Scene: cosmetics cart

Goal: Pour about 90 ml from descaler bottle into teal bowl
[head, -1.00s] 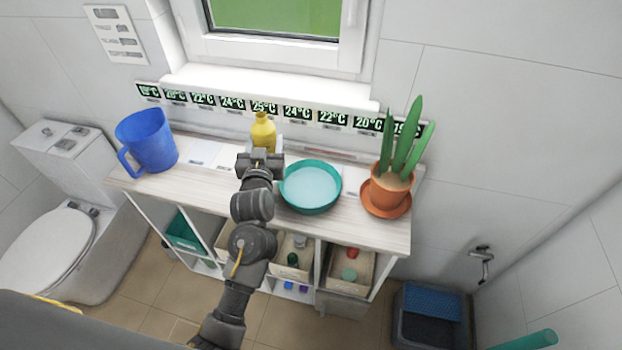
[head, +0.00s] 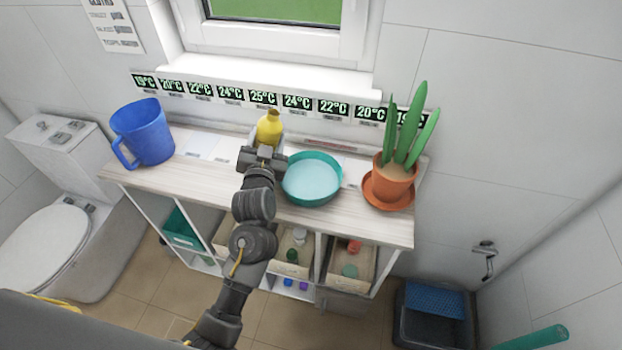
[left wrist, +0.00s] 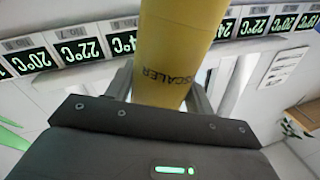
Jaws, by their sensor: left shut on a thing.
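The yellow descaler bottle (head: 269,129) is held up behind the cart top, just left of and behind the teal bowl, tilted slightly to the right. My left gripper (head: 262,151) is shut on it. In the left wrist view the bottle (left wrist: 172,60) stands between the fingers (left wrist: 160,95), with part of its label showing. The teal bowl (head: 291,194) rests on the cart top and has pale blue-white inside; I cannot tell whether that is liquid. No stream shows between bottle and bowl. My right gripper is not in view.
A blue jug (head: 143,132) stands at the left end of the cart top (head: 215,187). A potted plant (head: 393,178) on a saucer stands right of the bowl. A row of temperature strips (head: 263,97) runs along the wall behind. Bins with small items sit below.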

